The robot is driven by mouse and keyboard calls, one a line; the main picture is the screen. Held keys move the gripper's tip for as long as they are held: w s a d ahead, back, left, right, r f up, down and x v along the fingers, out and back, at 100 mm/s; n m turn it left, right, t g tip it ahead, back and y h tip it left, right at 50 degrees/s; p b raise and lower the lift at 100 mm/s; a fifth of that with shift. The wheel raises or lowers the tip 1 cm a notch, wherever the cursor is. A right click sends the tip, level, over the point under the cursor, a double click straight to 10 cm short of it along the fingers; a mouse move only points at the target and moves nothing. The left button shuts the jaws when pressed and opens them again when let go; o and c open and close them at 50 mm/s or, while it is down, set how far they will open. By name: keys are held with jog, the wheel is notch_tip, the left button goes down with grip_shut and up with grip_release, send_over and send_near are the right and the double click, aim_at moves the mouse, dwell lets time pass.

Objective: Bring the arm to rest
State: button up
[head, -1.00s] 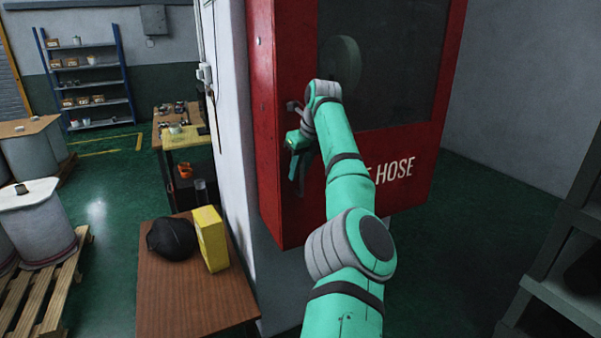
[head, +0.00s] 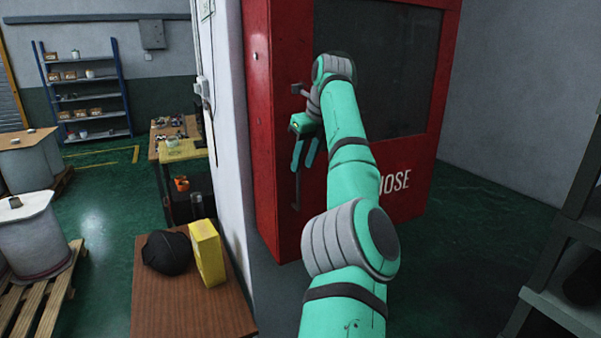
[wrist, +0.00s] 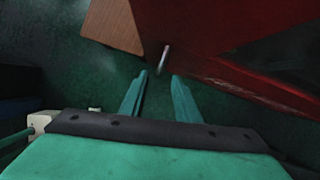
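My arm reaches forward and up in the head view, its wrist in front of the red hose cabinet (head: 275,215). My gripper (head: 303,168) points down at the cabinet's left front edge, close to the grey vertical door handle (head: 296,188). In the wrist view my gripper (wrist: 157,80) has its two fingers apart with nothing between them. The handle (wrist: 164,59) shows there as a thin metal bar just beyond the fingertips, apart from them. The cabinet door looks closed. My arm hides part of its window and lettering.
A brown table (head: 190,305) with a black rounded object (head: 167,252) and a yellow box (head: 207,252) stands at lower left. A grey wall post (head: 225,130) adjoins the cabinet. Dark shelving (head: 560,270) stands at right. Green floor (head: 460,235) is clear between cabinet and shelving.

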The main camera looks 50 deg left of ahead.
jog(key=shift+d+r, duration=0.25)
jog(key=shift+r, duration=0.3)
